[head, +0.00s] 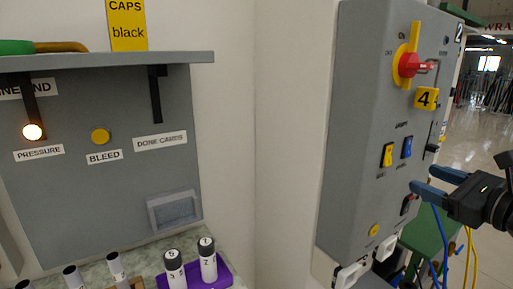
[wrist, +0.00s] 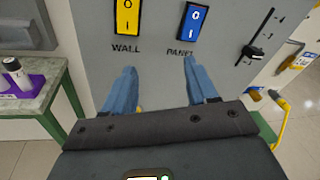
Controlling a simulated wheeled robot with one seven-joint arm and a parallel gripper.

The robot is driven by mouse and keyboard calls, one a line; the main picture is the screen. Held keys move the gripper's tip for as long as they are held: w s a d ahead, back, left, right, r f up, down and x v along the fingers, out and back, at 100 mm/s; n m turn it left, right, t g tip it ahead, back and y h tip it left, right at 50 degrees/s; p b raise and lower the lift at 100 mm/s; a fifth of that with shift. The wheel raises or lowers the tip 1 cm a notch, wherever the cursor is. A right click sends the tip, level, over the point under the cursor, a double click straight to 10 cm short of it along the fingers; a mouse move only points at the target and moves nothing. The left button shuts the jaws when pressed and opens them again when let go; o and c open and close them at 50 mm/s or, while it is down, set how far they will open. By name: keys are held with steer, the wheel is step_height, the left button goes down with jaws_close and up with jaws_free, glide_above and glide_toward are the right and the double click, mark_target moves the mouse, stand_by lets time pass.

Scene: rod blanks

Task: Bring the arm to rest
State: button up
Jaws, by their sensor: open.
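My gripper (head: 430,182) is at the right of the head view, in front of the lower part of a grey control cabinet (head: 352,130). Its two blue fingers are apart with nothing between them. In the wrist view my gripper (wrist: 162,85) points at the cabinet face, below a yellow rocker switch (wrist: 127,18) labelled WALL and a blue rocker switch (wrist: 191,25) labelled PANEL. Whether the fingertips touch the cabinet cannot be told.
The cabinet carries a red rotary knob (head: 409,65) and a black slider (wrist: 252,51). At left, a grey panel has a lit PRESSURE lamp (head: 33,132). Below it, dark-capped rods stand in a purple tray (head: 222,270). Blue and yellow cables hang below my gripper.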

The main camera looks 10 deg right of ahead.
steer(key=s+a+f+n+g+h, duration=0.1)
steer(key=s+a+f+n+h, duration=0.1)
steer(key=s+a+f+n, duration=0.5)
steer(key=s+a+f+n+g+h, duration=0.1)
steer(key=s+a+f+n+h, duration=0.15)
steer(key=s+a+f, duration=0.85)
steer(key=s+a+n+y, duration=0.1)
steer(key=s+a+n, duration=0.1)
steer(key=s+n, duration=0.8)
steer(key=s+a+r+n+y, duration=0.1)
steer(key=s+a+n, duration=0.2)
steer(key=s+n, duration=0.7)
steer(key=shift+v, duration=1)
steer(key=shift+a+n, duration=0.15)
steer(key=shift+n, duration=0.1)
